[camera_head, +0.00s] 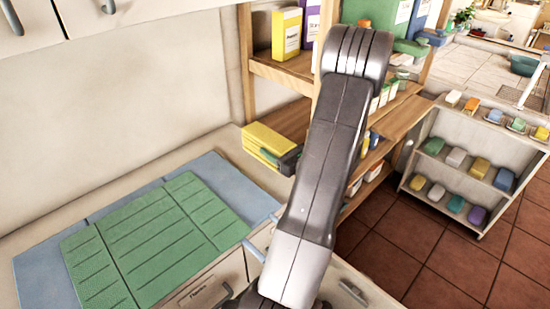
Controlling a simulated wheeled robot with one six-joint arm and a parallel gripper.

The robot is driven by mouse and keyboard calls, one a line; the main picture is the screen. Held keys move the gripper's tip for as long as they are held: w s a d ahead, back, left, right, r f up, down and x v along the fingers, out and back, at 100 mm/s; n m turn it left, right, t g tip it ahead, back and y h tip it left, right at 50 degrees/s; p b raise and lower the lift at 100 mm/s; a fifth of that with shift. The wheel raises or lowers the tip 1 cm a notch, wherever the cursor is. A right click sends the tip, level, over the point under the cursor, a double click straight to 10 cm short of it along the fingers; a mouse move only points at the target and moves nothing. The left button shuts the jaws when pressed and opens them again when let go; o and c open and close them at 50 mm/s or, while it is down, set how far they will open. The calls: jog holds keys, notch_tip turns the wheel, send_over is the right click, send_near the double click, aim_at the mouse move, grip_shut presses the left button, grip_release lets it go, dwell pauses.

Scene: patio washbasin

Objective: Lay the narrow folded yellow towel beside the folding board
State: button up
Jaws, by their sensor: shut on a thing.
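The folded yellow towel (268,138) is a long, narrow block at the right end of the counter, by the wooden shelf. A green strip shows along its lower front edge; I cannot tell whether it belongs to the towel. The folding board (150,242) is green with dark lines and lies flat to the left on a blue mat. My gripper (287,162) shows only in part as a dark shape at the towel's near right end, shut on it. My arm hides its fingertips. The towel is to the right of the board and apart from it; whether it touches the counter is unclear.
The blue mat (228,182) sticks out around the board. Bare counter (205,152) lies between mat and towel. A wooden shelf (285,75) with boxes stands behind. A low white rack (470,160) with several coloured blocks stands at right. Drawers are below the counter.

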jog(key=shift+f, duration=2.25)
jog(key=shift+f, duration=0.1)
jog(key=shift+f, duration=0.15)
jog(key=o, duration=1.1)
jog(key=shift+r, duration=0.2)
jog(key=b+v, duration=0.2)
jog(key=v, duration=1)
jog(key=shift+r, duration=0.1)
